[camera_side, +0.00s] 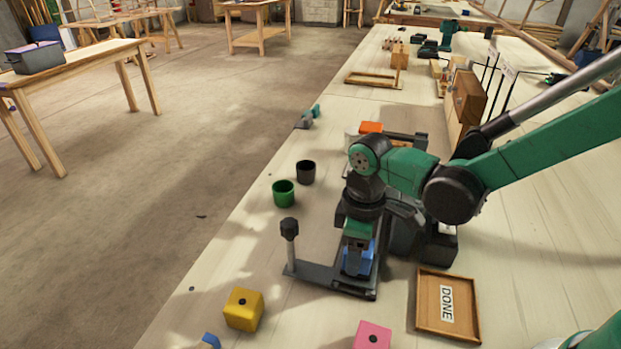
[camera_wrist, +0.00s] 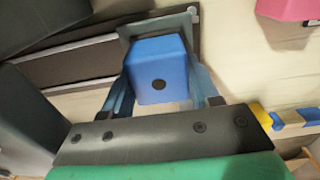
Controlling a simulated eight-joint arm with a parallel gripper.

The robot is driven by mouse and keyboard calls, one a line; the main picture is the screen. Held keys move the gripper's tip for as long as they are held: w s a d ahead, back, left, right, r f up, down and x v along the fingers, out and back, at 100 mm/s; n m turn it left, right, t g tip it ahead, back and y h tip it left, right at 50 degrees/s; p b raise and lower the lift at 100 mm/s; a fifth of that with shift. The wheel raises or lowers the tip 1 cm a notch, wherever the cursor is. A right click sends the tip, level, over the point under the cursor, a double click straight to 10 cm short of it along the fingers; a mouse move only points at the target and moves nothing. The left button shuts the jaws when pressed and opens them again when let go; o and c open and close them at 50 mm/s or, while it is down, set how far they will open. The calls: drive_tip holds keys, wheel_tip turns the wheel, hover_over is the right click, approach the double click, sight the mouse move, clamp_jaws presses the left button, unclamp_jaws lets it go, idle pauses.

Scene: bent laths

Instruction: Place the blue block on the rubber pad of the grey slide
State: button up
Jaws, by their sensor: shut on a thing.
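The blue block (camera_wrist: 160,72) with a dark round spot sits between the fingers of my gripper (camera_wrist: 162,92), which is shut on it. In the side view the blue block (camera_side: 358,258) shows below my gripper (camera_side: 358,250), low over the grey slide (camera_side: 325,278). The grey slide has a flat base and an upright post with a black knob at its left end. In the wrist view a dark strip with grey edges (camera_wrist: 90,61) runs left of the block. I cannot tell whether the block touches the slide; the rubber pad is not clearly visible.
A yellow block (camera_side: 243,310) and a pink block (camera_side: 372,337) lie at the front. A wooden DONE tray (camera_side: 468,318) is to the right. A green cup (camera_side: 283,194) and a black cup (camera_side: 306,173) stand behind the post. An orange thing (camera_side: 371,127) is farther back.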

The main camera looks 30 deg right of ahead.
drive_tip(key=o, duration=1.3)
drive_tip(key=shift+c, duration=0.2)
wheel_tip(320, 180, up, 12)
drive_tip(key=s+d+f+m+t, duration=0.1)
drive_tip(key=s+d+m+t, duration=0.3)
drive_tip(key=d+m+t, duration=0.3)
drive_tip(key=d+m, duration=0.2)
drive_tip(key=d, duration=0.1)
drive_tip(key=shift+d+f, duration=0.15)
drive_tip(key=shift+d, duration=0.2)
